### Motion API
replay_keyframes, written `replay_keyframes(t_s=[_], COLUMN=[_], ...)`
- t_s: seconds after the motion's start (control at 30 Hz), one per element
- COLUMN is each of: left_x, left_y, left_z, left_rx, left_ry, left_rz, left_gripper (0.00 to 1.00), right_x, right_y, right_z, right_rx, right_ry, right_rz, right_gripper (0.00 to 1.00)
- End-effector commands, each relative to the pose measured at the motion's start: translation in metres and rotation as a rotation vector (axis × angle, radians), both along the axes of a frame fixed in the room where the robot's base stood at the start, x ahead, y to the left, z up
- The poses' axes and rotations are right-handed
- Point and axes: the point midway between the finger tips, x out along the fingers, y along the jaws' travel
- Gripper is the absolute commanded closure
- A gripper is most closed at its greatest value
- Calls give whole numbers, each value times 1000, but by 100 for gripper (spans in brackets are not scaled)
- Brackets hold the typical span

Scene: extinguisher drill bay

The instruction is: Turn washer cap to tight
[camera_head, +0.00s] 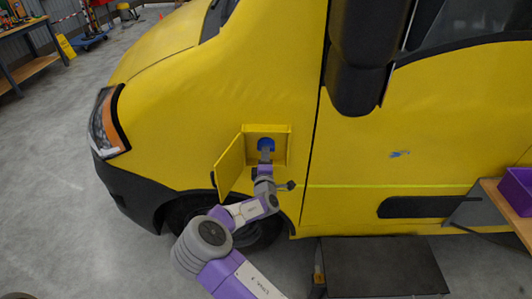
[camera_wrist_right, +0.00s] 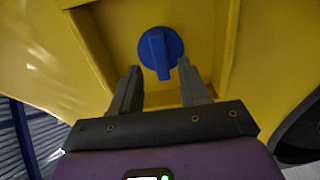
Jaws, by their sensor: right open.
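The blue washer cap (camera_head: 265,144) sits in a recessed yellow box in the side of the yellow van. In the right wrist view the cap (camera_wrist_right: 161,50) is a round disc with a raised grip bar, nearly upright in the picture. My right gripper (camera_head: 265,155) is at the mouth of the box, in front of the cap and partly hiding it. In the wrist view its fingers (camera_wrist_right: 159,66) are open, with the bar's lower end showing between their tips. I see no contact, and the depth gap is hard to tell. My left gripper is not in view.
The box's yellow flap (camera_head: 230,167) stands open to the left, close to my right gripper. A dark platform (camera_head: 380,266) lies below at the right. A wooden bench (camera_head: 500,200) with a purple bin (camera_head: 518,188) stands at the right edge.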

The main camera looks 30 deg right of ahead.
Motion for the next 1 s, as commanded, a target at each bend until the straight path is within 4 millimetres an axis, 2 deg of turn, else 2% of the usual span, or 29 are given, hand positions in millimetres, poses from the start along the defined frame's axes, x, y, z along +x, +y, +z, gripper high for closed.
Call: replay_keyframes(t_s=[0.23, 0.63, 0.9, 0.93, 1.0], left_x=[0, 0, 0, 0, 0], left_y=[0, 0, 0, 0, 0], left_z=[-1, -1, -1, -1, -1], left_rx=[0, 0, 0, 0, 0], left_ry=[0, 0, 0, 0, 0], left_rz=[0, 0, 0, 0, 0], left_gripper=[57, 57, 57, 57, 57], right_x=[23, 28, 28, 28, 28], right_y=[-15, -18, -18, -18, -18], right_z=[-1, -1, -1, -1, -1], right_rx=[1, 2, 2, 2, 2], right_ry=[1, 1, 2, 2, 2], right_rz=[0, -1, -1, -1, -1], right_gripper=[55, 55, 97, 100, 100])
